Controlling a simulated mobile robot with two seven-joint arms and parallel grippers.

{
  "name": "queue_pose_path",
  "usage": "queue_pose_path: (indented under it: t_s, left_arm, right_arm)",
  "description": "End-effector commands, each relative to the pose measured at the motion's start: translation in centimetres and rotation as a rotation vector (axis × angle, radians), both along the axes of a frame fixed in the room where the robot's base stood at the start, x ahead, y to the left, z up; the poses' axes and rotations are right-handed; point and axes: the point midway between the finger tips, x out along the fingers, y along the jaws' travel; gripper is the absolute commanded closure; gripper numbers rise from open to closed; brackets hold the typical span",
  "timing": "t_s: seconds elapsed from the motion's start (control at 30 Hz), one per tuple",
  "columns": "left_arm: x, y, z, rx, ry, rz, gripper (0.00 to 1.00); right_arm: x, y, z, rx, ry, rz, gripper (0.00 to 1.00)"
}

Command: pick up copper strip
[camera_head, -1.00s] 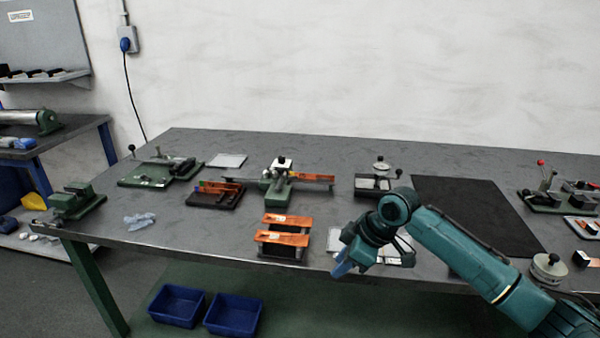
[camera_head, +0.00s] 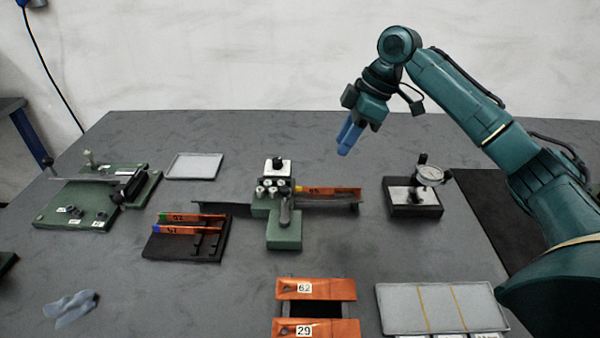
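Several copper strips are in view, and I cannot tell which one the task means. One strip (camera_head: 335,191), with a dark number and a yellow-orange end, lies at the right side of a green bench device (camera_head: 285,232). Two thin strips with blue or green ends, one of them here (camera_head: 190,231), stand in a dark rack (camera_head: 160,248). Two wide strips, labelled 62 (camera_head: 325,289) and 29 (camera_head: 335,328), lie on a dark holder at the front. My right gripper (camera_head: 344,146), with blue fingers, hangs above and behind the strip at the device, apart from it and apparently empty. Its finger gap is unclear.
A dial gauge stand (camera_head: 412,208) stands right of the device. A grey tray with yellow lines (camera_head: 395,315) lies front right. A green fixture (camera_head: 60,212), a grey plate (camera_head: 193,166) and a crumpled cloth (camera_head: 70,308) are at left. The table behind the device is clear.

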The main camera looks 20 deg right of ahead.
Motion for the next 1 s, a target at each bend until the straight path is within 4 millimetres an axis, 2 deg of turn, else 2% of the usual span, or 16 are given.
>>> queue_pose_path:
  t_s: [0.13, 0.4, 0.67, 1.0]
  left_arm:
    - [-0.2, -0.1, -0.2, -0.002, 0.004, -0.002, 0.54]
    - [-0.6, -0.4, -0.4, -0.009, 0.012, -0.006, 0.54]
    - [-0.5, -0.3, -0.4, -0.009, 0.011, -0.004, 0.54]
    - [-0.3, -0.1, -0.2, -0.005, 0.007, -0.002, 0.54]
  right_arm:
    - [0.1, 0.4, -1.2, 0.000, 0.006, 0.003, 0.72]
    - [1.0, 2.2, -5.8, 0.001, 0.004, 0.003, 0.72]
    - [1.3, 2.9, -7.6, -0.001, 0.003, 0.002, 0.72]
    - [2.1, 4.8, -11.6, -0.001, 0.002, 0.002, 0.72]
